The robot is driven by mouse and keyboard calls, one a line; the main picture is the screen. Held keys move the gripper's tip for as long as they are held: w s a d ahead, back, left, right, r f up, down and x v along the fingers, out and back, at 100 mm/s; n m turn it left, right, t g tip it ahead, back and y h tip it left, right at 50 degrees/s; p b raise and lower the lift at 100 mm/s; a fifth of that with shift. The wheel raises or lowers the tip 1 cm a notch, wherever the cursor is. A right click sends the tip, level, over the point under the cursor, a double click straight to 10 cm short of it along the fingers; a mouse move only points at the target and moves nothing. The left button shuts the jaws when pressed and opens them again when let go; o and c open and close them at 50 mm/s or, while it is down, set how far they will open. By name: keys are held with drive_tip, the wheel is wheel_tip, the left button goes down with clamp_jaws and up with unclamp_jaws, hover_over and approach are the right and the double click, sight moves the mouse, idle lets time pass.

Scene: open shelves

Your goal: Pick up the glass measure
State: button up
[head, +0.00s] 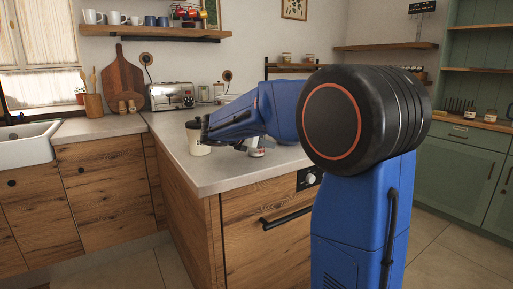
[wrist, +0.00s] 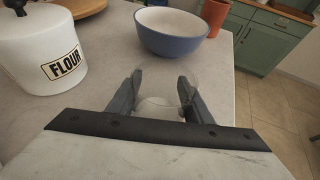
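The glass measure (wrist: 160,82) is a clear, faint vessel in the wrist view. It shows between and just beyond the fingers of my gripper (wrist: 159,80), with its rim reaching past the right fingertip. Its outline is hard to make out against the pale counter. The two dark fingers stand wide apart, one on each side of the glass, and I see no clear contact. In the head view my own arm hides most of the area around the gripper, and I cannot pick out the glass measure there.
A blue bowl (wrist: 171,32) stands beyond the glass, with a terracotta-coloured cup (wrist: 215,15) behind it. A white flour canister (wrist: 40,55) stands at left.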

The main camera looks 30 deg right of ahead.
drive_tip(key=shift+c, duration=0.9)
drive_tip(key=shift+r, duration=0.1)
